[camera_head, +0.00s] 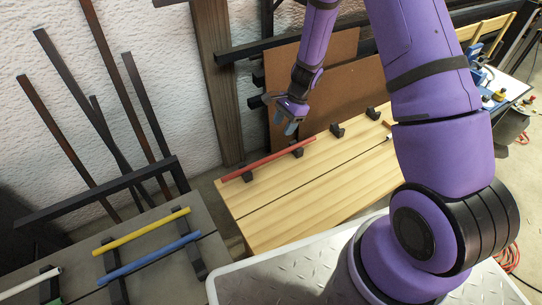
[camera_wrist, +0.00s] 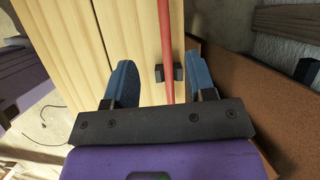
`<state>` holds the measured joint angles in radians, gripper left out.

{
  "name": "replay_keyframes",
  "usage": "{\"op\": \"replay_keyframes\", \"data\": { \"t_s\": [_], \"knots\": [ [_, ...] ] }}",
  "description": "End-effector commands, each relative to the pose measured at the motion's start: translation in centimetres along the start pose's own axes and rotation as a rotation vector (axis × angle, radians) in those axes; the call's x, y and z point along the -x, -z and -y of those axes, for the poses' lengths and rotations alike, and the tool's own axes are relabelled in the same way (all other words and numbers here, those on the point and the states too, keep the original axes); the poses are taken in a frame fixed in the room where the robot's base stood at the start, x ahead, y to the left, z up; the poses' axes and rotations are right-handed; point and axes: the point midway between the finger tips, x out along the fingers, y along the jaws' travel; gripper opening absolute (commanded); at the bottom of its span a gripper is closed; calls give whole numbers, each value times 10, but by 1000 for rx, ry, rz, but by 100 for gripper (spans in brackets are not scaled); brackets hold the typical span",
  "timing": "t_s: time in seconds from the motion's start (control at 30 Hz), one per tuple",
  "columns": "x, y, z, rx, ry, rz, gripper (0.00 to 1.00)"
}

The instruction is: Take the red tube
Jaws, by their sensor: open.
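The red tube (camera_head: 268,160) lies across dark supports near the back edge of the light wooden table (camera_head: 290,200). My gripper (camera_head: 288,128) is above the right part of the tube in the head view. In the wrist view, my gripper (camera_wrist: 160,85) is open, with its two blue fingers apart. The red tube (camera_wrist: 166,45) runs lengthwise between the fingers, nearer the right one. Nothing is held. The tube's lower end in the wrist view is hidden behind the gripper body. I cannot tell the exact height of the fingers above the tube.
A dark support (camera_wrist: 178,72) sits beside the right finger. Brown boards (camera_head: 340,80) lean behind the table. A yellow tube (camera_head: 142,231) and a blue tube (camera_head: 150,256) lie on a grey table at the left. More dark supports (camera_head: 337,130) stand along the wooden table's back edge.

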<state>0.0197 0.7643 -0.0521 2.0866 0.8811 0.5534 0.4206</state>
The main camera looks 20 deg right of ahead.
Motion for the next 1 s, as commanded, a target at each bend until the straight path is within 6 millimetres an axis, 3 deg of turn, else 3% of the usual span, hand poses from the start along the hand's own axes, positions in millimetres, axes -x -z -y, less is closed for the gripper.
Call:
{"op": "replay_keyframes", "data": {
  "t_s": [0.1,0.5,0.83,1.0],
  "knots": [
    [-22,10,-3,-54,-15,4,50],
    [-71,15,-5,-83,-21,6,50],
    [-95,16,-3,-82,-20,4,50],
    [-118,18,1,-81,-22,5,50]
  ]
}}
